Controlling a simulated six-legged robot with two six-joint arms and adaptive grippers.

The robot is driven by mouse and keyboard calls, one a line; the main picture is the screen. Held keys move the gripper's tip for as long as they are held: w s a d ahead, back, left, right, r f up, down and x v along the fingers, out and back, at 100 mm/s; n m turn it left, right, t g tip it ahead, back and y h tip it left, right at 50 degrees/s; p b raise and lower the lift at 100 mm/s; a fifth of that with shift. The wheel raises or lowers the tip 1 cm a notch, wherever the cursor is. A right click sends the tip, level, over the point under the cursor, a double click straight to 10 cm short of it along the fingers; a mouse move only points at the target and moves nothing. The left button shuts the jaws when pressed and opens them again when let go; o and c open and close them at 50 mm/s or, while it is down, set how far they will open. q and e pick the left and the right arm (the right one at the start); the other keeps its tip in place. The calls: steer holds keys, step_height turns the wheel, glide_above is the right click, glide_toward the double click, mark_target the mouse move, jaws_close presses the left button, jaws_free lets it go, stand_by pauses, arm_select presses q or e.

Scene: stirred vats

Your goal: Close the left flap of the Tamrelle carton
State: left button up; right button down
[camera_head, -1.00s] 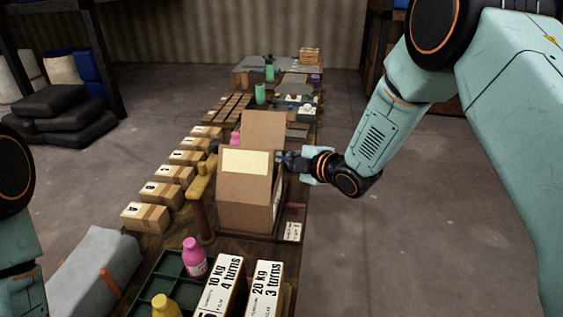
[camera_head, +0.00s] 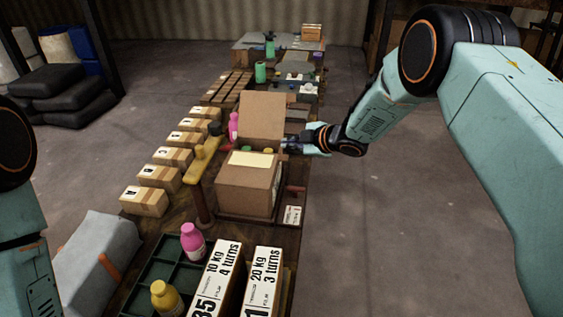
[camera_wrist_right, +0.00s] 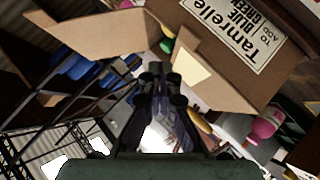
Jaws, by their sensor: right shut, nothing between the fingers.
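The Tamrelle carton (camera_head: 245,198) is a brown box on the bench; its printed label (camera_wrist_right: 245,38) shows in the right wrist view. In the head view its near flap (camera_head: 235,172), with a cream patch, lies low and nearly flat over the top. Its far flap (camera_head: 263,112) stands up, leaning back. In the wrist view both the patched flap (camera_wrist_right: 215,82) and the other flap (camera_wrist_right: 95,38) show. My right gripper (camera_head: 287,147) is shut and empty at the carton's right side, between the flaps; contact is unclear. My left gripper is out of view.
A yellow-topped post (camera_head: 204,160) stands close left of the carton. Small boxes (camera_head: 158,176) line the bench's left side. A pink bottle (camera_head: 193,242), a yellow bottle (camera_head: 165,298) and tall labelled boxes (camera_head: 222,275) stand in front. The floor at right is clear.

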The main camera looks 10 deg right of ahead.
steer(key=shift+w+d+f+b, duration=0.1)
steer(key=shift+w+f+b, duration=0.15)
steer(key=shift+f+b, duration=0.3)
steer(key=shift+w+d+f+b, duration=0.1)
steer(key=shift+w+f+b, duration=0.15)
steer(key=shift+f, duration=0.55)
steer(key=shift+w+d+f+b, duration=0.1)
steer(key=shift+w+f+b, duration=0.1)
steer(key=shift+f+b, duration=0.4)
steer(key=shift+w+f, duration=0.1)
steer(key=shift+s+a, duration=0.1)
steer(key=shift+s, duration=0.1)
